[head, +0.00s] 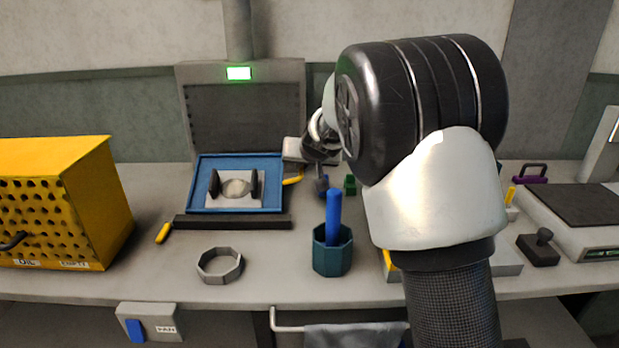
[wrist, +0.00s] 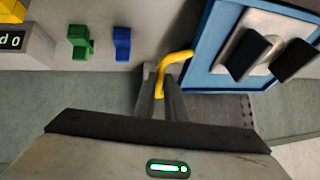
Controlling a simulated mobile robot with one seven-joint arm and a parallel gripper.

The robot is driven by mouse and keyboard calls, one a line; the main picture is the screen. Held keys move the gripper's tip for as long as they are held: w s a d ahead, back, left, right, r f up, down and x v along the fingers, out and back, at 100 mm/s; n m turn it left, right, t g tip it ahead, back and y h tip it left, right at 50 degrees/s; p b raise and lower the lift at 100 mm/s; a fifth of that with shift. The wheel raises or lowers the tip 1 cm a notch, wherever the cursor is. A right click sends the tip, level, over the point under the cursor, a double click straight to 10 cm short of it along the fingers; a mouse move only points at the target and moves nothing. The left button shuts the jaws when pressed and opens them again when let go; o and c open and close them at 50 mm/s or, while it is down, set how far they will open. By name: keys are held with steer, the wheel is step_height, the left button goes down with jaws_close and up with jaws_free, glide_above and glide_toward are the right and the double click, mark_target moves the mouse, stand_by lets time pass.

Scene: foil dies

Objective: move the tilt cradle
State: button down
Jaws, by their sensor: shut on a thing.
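The tilt cradle (head: 237,208) is a blue rimmed tray at the back of the bench, in front of a grey upright panel. It bears a pale plate with two black blocks and a round pale piece between them. Its yellow handle (head: 293,180) sticks out at the right side. In the wrist view the cradle's blue rim (wrist: 206,52) is at the upper right, with the bent yellow handle (wrist: 178,57) beside it. My gripper (wrist: 161,78) is shut on this handle, one grey finger on each side. In the head view my arm hides most of the gripper.
A dark bar (head: 232,222) lies before the cradle. A grey ring (head: 220,279) and a teal cup (head: 332,262) with a blue rod stand nearer. A yellow perforated box (head: 75,195) stands left. Small green (wrist: 79,42) and blue (wrist: 122,43) pieces stand near my gripper.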

steer(key=shift+s+r+t+b, duration=0.3)
steer(key=shift+r+b, duration=0.1)
steer(key=shift+b, duration=0.25)
steer(key=c, duration=1.8)
jaws_free()
steer(key=shift+s+r, duration=0.1)
steer(key=shift+r, duration=0.05)
step_height(320, 180, up, 10)
steer(key=p, duration=0.4)
